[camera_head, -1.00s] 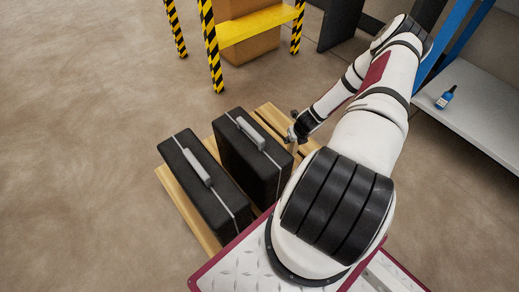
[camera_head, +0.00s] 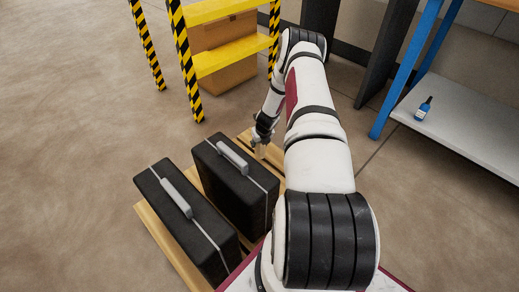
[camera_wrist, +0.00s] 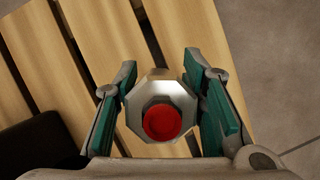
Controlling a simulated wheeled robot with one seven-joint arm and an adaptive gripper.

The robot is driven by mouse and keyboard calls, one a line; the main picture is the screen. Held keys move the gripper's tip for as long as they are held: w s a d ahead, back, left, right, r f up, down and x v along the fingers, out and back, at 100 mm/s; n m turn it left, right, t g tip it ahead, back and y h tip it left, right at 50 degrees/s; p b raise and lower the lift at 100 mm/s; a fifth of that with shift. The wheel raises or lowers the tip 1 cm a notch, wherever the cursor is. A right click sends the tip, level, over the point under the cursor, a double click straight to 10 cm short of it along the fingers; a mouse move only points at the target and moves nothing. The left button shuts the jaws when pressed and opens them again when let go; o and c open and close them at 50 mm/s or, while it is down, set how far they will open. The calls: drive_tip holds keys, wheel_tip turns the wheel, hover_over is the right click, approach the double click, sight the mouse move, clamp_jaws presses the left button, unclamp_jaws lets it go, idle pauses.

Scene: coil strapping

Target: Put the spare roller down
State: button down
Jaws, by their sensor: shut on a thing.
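The spare roller (camera_wrist: 160,108) shows in the wrist view as a faceted metal piece with a red round end facing the camera. My gripper (camera_wrist: 160,72) has its two teal-lined fingers shut on it, one on each side. Behind the roller are the pale wooden slats of a pallet (camera_wrist: 105,35); I cannot tell whether the roller touches them. In the head view my gripper (camera_head: 262,138) points down over the far end of the pallet (camera_head: 158,232), beyond the black cases. The roller is small and unclear there.
Two black cases with grey handles, the left one (camera_head: 180,225) and the right one (camera_head: 235,185), stand on the pallet. A yellow rack (camera_head: 222,58) with striped posts and a cardboard box (camera_head: 225,80) stands behind. A blue bottle (camera_head: 423,109) is on a grey shelf (camera_head: 470,130) at right.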

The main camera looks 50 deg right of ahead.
sight(259, 147)
wheel_tip(259, 147, down, 3)
drive_tip(key=shift+s+b, duration=0.15)
drive_tip(key=shift+b, duration=0.5)
drive_tip(key=c, duration=1)
unclamp_jaws()
drive_tip(key=shift+c, duration=0.2)
